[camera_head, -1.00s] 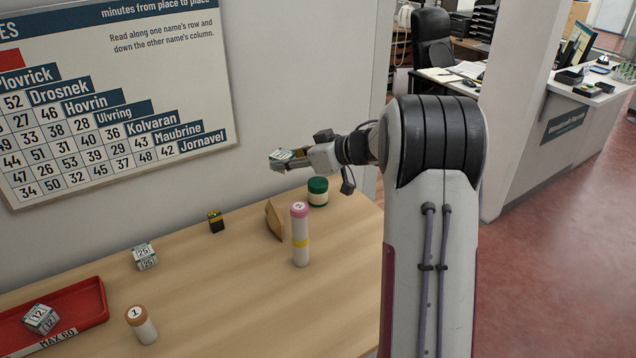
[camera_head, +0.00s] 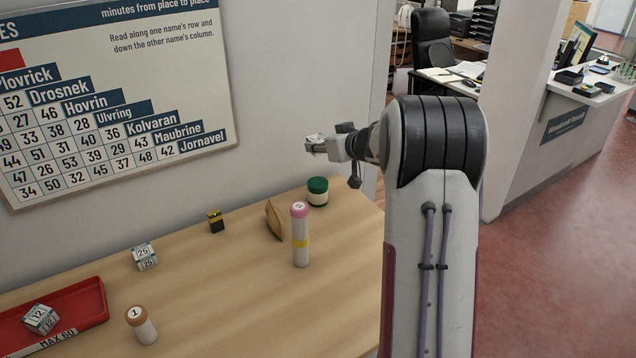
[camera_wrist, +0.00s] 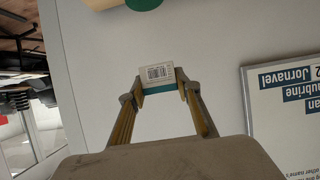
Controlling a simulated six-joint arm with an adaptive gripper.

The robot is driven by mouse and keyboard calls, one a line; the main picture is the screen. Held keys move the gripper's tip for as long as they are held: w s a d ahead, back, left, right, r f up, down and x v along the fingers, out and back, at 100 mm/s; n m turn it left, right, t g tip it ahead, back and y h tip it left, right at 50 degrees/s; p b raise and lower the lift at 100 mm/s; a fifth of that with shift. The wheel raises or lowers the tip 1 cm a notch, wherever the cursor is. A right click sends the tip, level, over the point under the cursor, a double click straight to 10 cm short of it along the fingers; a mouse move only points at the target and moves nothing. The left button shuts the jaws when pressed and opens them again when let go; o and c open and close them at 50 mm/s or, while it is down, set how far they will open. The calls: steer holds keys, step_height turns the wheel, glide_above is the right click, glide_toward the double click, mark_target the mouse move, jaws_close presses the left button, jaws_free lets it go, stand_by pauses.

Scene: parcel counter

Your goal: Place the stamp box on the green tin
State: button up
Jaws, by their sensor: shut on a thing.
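My gripper (camera_head: 322,148) is shut on a small white box with a teal band, which I take to be the stamp box (camera_wrist: 157,74). In the wrist view a barcode shows on its face and both fingers press its sides. In the head view it is held in the air above the back right of the counter.
A tall white tube with a pink cap (camera_head: 300,236) and a brown wedge-shaped thing (camera_head: 273,220) stand near the tin. Further left are a black and yellow box (camera_head: 216,222), a cube (camera_head: 145,257), a capped cylinder (camera_head: 142,326) and a red tray (camera_head: 88,301). The wall is close behind.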

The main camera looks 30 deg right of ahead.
glide_above(322, 185)
steer(key=shift+a+f, duration=0.1)
steer(key=shift+f, duration=3.05)
steer(key=shift+f, duration=0.1)
steer(key=shift+f, duration=1.75)
steer(key=shift+f, duration=0.1)
steer(key=o, duration=1.1)
steer(key=v, duration=1.2)
